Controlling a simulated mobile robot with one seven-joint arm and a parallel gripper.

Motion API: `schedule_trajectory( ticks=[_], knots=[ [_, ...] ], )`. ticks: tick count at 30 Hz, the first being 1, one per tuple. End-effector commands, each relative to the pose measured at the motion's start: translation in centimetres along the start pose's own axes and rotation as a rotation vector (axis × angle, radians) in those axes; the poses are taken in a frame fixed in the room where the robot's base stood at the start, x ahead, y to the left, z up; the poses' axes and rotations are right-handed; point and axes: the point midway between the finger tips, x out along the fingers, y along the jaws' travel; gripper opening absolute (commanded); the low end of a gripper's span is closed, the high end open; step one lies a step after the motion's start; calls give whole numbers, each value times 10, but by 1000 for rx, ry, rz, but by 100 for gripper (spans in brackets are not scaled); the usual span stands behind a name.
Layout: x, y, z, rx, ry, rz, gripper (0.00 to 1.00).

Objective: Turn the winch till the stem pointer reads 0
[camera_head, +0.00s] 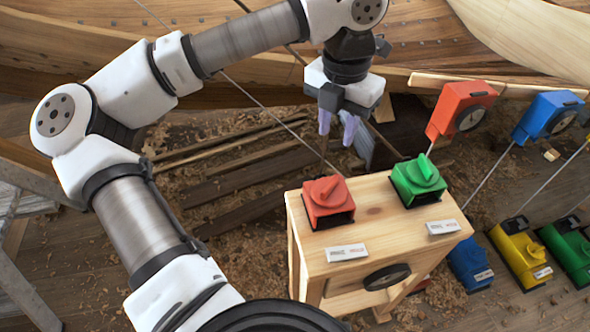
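A red unit (328,200) with a turning knob on top sits on the left of a wooden bench (375,218). A green unit (418,180) with a similar knob sits on its right. White labels lie in front of them, too small to read. A red gauge box (462,108) and a blue gauge box (548,114) stand on posts behind, each with a dark round dial whose reading I cannot make out. I cannot tell which is the stem pointer or its winch. My gripper (338,128) is open and empty, above and behind the red unit, its purple fingers pointing down.
Yellow (518,252) and blue (470,264) units sit on the floor at right, with another green one (568,250). The planked hull (420,35) spans the back. Thin slanted rods or lines cross near my arm. Loose planks (235,180) and shavings cover the floor.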

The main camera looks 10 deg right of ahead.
Motion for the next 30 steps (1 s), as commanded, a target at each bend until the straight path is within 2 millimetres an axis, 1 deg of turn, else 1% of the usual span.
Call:
schedule_trajectory(
  ticks=[1, 3, 8, 11, 21, 24, 27, 30],
  knots=[
    [-2, -7, 2, 8, 0, -1, 33],
    [0, -11, 4, 10, 0, -1, 33],
    [9, -13, 5, 9, 2, -1, 33],
    [23, -13, 4, 10, 2, -2, 33],
    [94, -13, 4, 9, 2, -5, 33],
    [112, -13, 4, 10, 2, -3, 33],
    [125, -13, 4, 8, 1, -3, 33],
    [133, -12, 4, 9, 1, -1, 33]
  ],
)
